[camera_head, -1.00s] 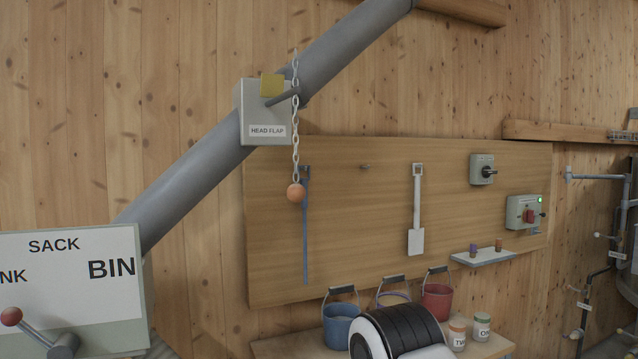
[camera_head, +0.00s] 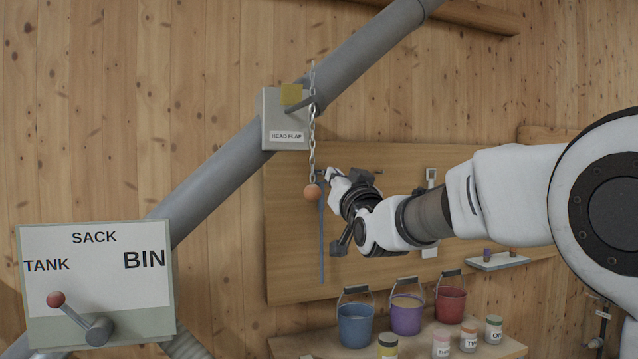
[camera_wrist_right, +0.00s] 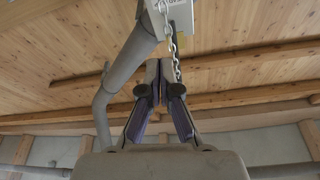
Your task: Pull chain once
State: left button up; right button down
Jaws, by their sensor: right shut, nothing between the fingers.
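The pale chain (camera_head: 312,135) hangs from a lever on the grey box labelled HEAD FLAP (camera_head: 286,122) and ends in an orange ball (camera_head: 312,193). My right gripper (camera_head: 334,179) comes in from the right, its fingertips close beside the ball. I cannot tell whether they touch it. In the right wrist view the right gripper (camera_wrist_right: 160,65) is shut and empty, pointing up, with the chain (camera_wrist_right: 174,50) passing close to the right of its tips. The ball cannot be made out there. My left gripper is not in view.
A sloping grey pipe (camera_head: 207,190) runs behind the box. The SACK, TANK and BIN panel (camera_head: 95,275) with a red-knobbed lever is at lower left. A wooden board (camera_head: 290,260) is behind my gripper. Blue (camera_head: 356,325), purple (camera_head: 406,315) and red (camera_head: 450,303) buckets stand below.

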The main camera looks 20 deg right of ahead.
jog(key=shift+w, duration=0.1)
notch_tip(320, 180, up, 3)
jog(key=p, duration=0.7)
send_over(319, 191)
notch_tip(319, 191, down, 3)
jog(key=shift+f, duration=0.1)
jog(key=shift+a+f, duration=0.15)
jog(key=shift+f, duration=0.35)
